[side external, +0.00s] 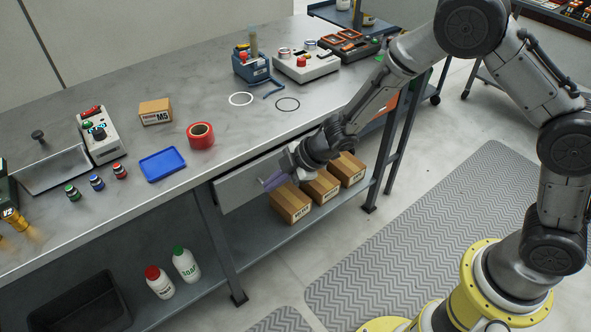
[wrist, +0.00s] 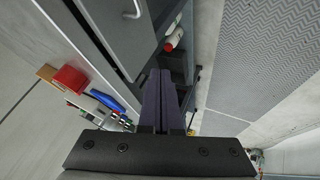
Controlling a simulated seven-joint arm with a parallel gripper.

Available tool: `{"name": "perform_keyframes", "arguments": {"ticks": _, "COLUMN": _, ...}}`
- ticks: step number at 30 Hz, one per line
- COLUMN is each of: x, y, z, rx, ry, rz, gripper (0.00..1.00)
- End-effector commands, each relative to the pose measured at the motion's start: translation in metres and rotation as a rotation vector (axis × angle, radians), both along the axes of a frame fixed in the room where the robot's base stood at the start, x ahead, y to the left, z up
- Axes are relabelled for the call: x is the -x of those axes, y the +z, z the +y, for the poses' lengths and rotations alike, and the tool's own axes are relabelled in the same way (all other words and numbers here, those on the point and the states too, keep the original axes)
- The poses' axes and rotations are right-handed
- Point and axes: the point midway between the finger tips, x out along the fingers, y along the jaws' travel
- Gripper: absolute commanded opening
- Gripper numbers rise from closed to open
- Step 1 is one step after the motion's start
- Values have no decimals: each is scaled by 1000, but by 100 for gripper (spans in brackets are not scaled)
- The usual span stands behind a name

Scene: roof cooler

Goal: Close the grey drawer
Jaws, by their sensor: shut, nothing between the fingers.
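The grey drawer (side external: 235,187) is under the front edge of the workbench in the side view, its right part hidden by my gripper. In the wrist view, the drawer front (wrist: 112,35) has a pale bar handle (wrist: 136,10). A narrow dark gap shows between this front and the bench edge, so the drawer looks slightly open. My gripper (side external: 269,183) is shut and empty, its purple fingers in front of the drawer face. In the wrist view, the fingers (wrist: 160,76) are beside the drawer's lower end. I cannot tell whether they touch it.
Several cardboard boxes (side external: 291,203) stand on the lower shelf below my gripper. A red-capped bottle (side external: 159,282) and a green-capped bottle (side external: 186,264) stand further left. A bench leg (side external: 220,245) is left of the boxes. The floor mat (side external: 420,235) in front is clear.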

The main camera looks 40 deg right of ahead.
Motion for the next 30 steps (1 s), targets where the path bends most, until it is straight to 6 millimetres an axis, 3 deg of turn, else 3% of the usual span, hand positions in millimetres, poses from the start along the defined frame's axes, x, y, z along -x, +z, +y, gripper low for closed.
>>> {"name": "perform_keyframes", "arguments": {"ticks": 3, "x": -10, "y": 22, "z": 29, "rx": -268, "ry": -138, "rz": 40, "gripper": 0}}
{"name": "perform_keyframes", "arguments": {"ticks": 6, "x": -17, "y": 31, "z": 49, "rx": -575, "ry": -299, "rz": 135, "gripper": 0}}
{"name": "perform_keyframes", "arguments": {"ticks": 11, "x": -35, "y": 31, "z": 39, "rx": -1052, "ry": -572, "rz": 310, "gripper": 0}}
{"name": "perform_keyframes", "arguments": {"ticks": 14, "x": -44, "y": 23, "z": 12, "rx": -1343, "ry": -732, "rz": 403, "gripper": 0}}
{"name": "perform_keyframes", "arguments": {"ticks": 17, "x": -46, "y": 10, "z": -32, "rx": -1632, "ry": -877, "rz": 470, "gripper": 0}}
{"name": "perform_keyframes", "arguments": {"ticks": 20, "x": -37, "y": -10, "z": -87, "rx": -1913, "ry": -998, "rz": 492, "gripper": 0}}
{"name": "perform_keyframes", "arguments": {"ticks": 25, "x": 16, "y": -61, "z": -187, "rx": -2254, "ry": -1175, "rz": 389, "gripper": 0}}
{"name": "perform_keyframes", "arguments": {"ticks": 27, "x": 39, "y": -83, "z": -211, "rx": -2273, "ry": -1258, "rz": 327, "gripper": 0}}
{"name": "perform_keyframes", "arguments": {"ticks": 30, "x": 60, "y": -106, "z": -228, "rx": -2262, "ry": -1354, "rz": 299, "gripper": 0}}
